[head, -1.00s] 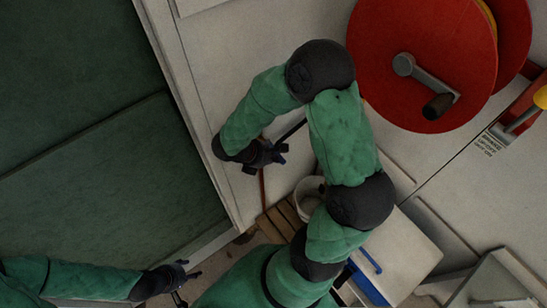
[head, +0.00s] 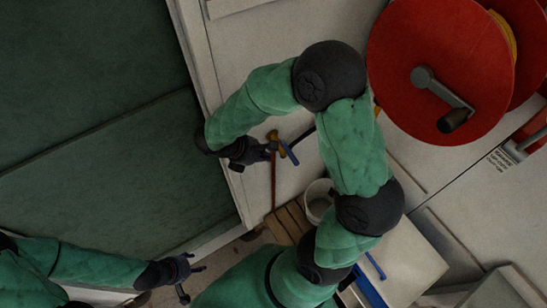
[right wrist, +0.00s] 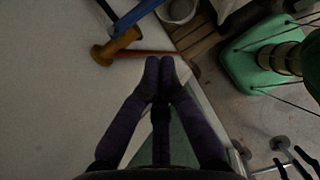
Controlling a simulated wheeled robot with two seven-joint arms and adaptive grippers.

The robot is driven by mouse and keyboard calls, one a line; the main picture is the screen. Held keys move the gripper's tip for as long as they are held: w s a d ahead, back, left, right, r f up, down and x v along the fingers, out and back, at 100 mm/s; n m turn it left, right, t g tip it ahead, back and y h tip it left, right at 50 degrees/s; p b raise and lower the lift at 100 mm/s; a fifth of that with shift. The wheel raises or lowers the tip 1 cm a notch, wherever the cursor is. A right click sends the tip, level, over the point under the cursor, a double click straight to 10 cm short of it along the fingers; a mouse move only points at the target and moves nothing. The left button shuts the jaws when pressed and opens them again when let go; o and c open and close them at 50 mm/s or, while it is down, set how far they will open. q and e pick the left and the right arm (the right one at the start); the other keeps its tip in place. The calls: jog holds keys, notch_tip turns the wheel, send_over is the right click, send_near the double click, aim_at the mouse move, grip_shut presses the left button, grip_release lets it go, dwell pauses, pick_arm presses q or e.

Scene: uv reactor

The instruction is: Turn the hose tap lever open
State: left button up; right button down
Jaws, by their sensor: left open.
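The hose tap (head: 272,136) has a brass body on the pale wall panel, with a blue lever (head: 289,152) slanting down to the right. A reddish pipe (head: 273,185) runs below it. In the right wrist view the brass body (right wrist: 117,45) and blue lever (right wrist: 135,17) are at the upper left, apart from my fingers. My right gripper (head: 264,153) is just left of the tap; its fingertips (right wrist: 160,64) are together with nothing seen between them. My left gripper (head: 195,269) is open and empty at the lower left, far from the tap.
A red hose reel (head: 415,50) with a crank is at the upper right. A white bucket (head: 318,196) and wooden slats (head: 287,222) are below the tap. A dark green panel (head: 90,130) fills the left. My right arm covers part of the wall.

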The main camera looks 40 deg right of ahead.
jog(key=s+v, duration=0.1)
jog(key=v, duration=0.3)
jog(key=h+b, duration=0.4)
jog(key=b, duration=0.6)
send_near(291, 157)
jog(key=shift+g, duration=0.3)
jog(key=x, duration=0.7)
jog(key=shift+w+d, duration=0.1)
jog(key=shift+w, duration=0.3)
jog(key=shift+s+d+f, duration=0.15)
jog(key=shift+d+f, duration=0.05)
jog(key=shift+d, duration=0.15)
jog(key=shift+s, duration=0.1)
jog(key=shift+w+a+f, duration=0.15)
jog(key=shift+w+a, duration=0.2)
jog(key=shift+w, duration=0.05)
